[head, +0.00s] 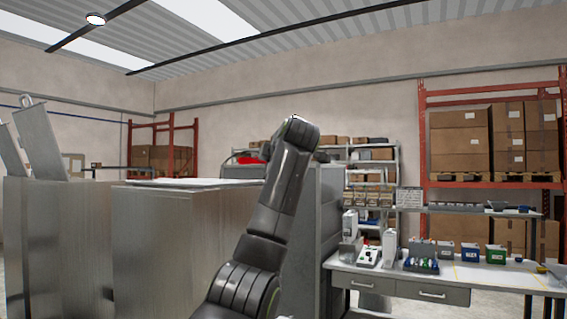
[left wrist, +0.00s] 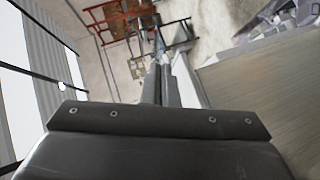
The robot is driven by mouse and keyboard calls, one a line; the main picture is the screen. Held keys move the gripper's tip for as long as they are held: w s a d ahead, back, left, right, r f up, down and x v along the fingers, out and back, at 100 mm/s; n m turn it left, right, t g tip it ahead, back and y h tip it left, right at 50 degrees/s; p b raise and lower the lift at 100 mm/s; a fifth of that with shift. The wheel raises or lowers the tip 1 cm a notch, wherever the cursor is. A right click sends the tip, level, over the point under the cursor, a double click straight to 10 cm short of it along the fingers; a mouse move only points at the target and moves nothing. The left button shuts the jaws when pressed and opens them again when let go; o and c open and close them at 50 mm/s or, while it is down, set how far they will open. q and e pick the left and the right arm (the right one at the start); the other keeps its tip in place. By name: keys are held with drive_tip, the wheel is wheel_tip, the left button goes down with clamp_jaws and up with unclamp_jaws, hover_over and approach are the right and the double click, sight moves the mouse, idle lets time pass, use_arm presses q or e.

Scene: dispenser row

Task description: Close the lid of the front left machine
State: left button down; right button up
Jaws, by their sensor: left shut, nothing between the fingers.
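In the head view, a brushed-metal machine (head: 185,250) stands left of my arm, with a flat pale lid (head: 190,183) lying level on top. Further left, another metal machine (head: 60,250) has a raised lid (head: 38,140) tilted back. Which is the front left machine I cannot tell for certain. My left arm rises in the middle of the head view, and its gripper is not clear there. In the left wrist view, my left gripper (left wrist: 165,85) is shut and empty, pointing away beside a brushed-metal side (left wrist: 260,105). My right gripper is not in view.
A grey workbench (head: 400,285) with small boxes and drawers stands at the right. Grey shelves (head: 375,155) and a red pallet rack (head: 424,140) with cartons stand behind. The space above the level lid looks clear.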

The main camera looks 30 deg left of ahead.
use_arm(q)
drive_tip(key=b+v, duration=0.4)
drive_tip(key=v, duration=0.8)
drive_tip(key=shift+s+d, duration=0.25)
drive_tip(key=shift+s, duration=0.05)
drive_tip(key=shift+r, duration=0.15)
